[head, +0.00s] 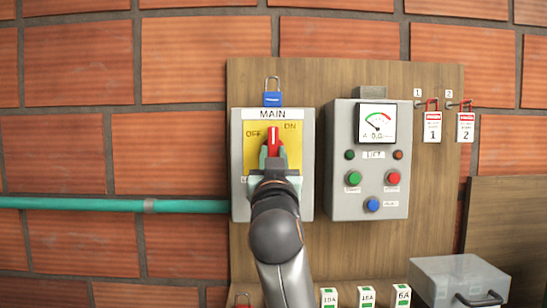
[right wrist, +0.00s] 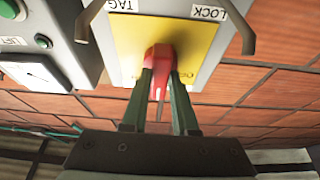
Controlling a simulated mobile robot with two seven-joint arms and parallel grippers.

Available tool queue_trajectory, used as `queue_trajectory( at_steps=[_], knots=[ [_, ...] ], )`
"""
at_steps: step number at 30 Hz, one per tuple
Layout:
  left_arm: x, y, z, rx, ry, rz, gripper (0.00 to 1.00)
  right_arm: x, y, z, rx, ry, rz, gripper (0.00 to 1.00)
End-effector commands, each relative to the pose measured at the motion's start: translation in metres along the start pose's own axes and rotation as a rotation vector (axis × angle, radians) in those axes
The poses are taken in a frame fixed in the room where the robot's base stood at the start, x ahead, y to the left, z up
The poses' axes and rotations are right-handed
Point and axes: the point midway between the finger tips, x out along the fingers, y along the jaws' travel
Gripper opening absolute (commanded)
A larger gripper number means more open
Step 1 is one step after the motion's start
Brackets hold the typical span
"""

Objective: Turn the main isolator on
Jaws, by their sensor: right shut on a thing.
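The main isolator (head: 237,160) is a grey box with a yellow plate (head: 255,153), labelled MAIN, with OFF at the upper left and ON at the upper right. Its red handle (head: 273,140) points about straight up, between the two words. The plate and the red handle (right wrist: 160,60) also show in the right wrist view. My right gripper (head: 272,160) is in front of the plate, shut on the red handle. In the right wrist view its two fingers (right wrist: 160,85) lie on either side of the handle. The gripper hides the lower plate in the head view. My left gripper is out of view.
A blue padlock (head: 273,99) is just above the MAIN label. A grey lift control box (head: 345,205) with a meter and buttons stands close on the right. Red lockout tags (head: 432,127) hang further right.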

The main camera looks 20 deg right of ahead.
Motion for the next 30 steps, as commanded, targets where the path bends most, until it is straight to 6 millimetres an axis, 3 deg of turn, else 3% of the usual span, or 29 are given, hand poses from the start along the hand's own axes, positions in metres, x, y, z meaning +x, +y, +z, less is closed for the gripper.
queue_trajectory(
  at_steps=[7,8,16,25,30],
  knots=[
    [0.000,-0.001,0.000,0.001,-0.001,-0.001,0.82,0.000,0.000,0.000,0.005,-0.001,0.000,0.00],
    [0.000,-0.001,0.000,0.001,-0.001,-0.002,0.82,0.000,0.000,0.000,0.005,-0.001,0.000,0.28],
    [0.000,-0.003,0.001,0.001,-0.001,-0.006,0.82,0.000,0.000,-0.001,0.003,0.000,0.000,0.57],
    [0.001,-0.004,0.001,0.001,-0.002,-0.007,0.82,-0.002,0.000,0.000,0.002,0.001,-0.001,0.57],
    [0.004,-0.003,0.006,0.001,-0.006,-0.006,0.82,-0.021,-0.001,0.001,0.005,0.001,-0.002,0.57]
  ],
)
